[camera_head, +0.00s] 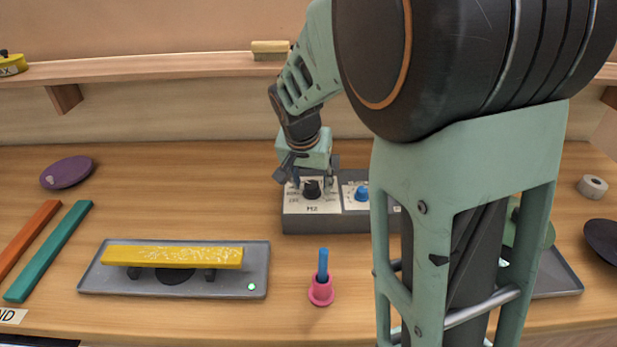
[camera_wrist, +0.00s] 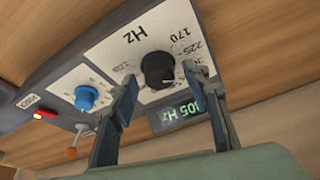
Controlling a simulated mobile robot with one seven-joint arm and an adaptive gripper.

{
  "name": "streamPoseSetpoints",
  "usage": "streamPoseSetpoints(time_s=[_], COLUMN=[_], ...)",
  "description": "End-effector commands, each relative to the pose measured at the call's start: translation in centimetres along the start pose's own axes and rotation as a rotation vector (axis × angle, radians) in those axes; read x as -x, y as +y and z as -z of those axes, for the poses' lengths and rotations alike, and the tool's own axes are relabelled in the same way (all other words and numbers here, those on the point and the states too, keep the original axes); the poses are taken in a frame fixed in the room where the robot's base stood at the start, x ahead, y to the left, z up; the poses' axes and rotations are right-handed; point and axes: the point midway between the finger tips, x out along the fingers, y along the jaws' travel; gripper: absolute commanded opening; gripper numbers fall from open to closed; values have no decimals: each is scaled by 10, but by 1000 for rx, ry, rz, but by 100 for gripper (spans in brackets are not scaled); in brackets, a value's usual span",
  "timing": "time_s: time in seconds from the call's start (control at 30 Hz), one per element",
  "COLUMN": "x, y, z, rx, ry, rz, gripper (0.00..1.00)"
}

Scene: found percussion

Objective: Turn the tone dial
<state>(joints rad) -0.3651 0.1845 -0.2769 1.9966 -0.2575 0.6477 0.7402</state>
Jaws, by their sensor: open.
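The tone dial, a black knob (camera_wrist: 157,70) on a white panel marked "Hz", sits on the grey control box (camera_head: 310,225); the black knob also shows in the head view (camera_head: 312,188). My gripper (camera_wrist: 162,95) is open, with its two fingers apart just in front of the black knob, one on either side in the wrist view. Contact between fingers and knob cannot be told. A green display (camera_wrist: 181,112) beside the knob reads "105 Hz". A blue knob (camera_wrist: 87,97) sits on a second panel of the same box.
A red switch (camera_wrist: 45,114) and an orange-tipped lever (camera_wrist: 71,153) are on the box. A shelf (camera_head: 160,68) runs behind.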

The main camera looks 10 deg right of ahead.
Motion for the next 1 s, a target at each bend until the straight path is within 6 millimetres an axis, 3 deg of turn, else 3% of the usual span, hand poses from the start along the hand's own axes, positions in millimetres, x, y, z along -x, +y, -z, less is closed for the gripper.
streamPoseSetpoints(time_s=[0.23,0.7,1.0], x=[17,107,120], y=[-1,-1,0], z=[1,1,0], rx=[0,0,0], ry=[3,2,0], rz=[4,2,0], gripper=[43,43,43])
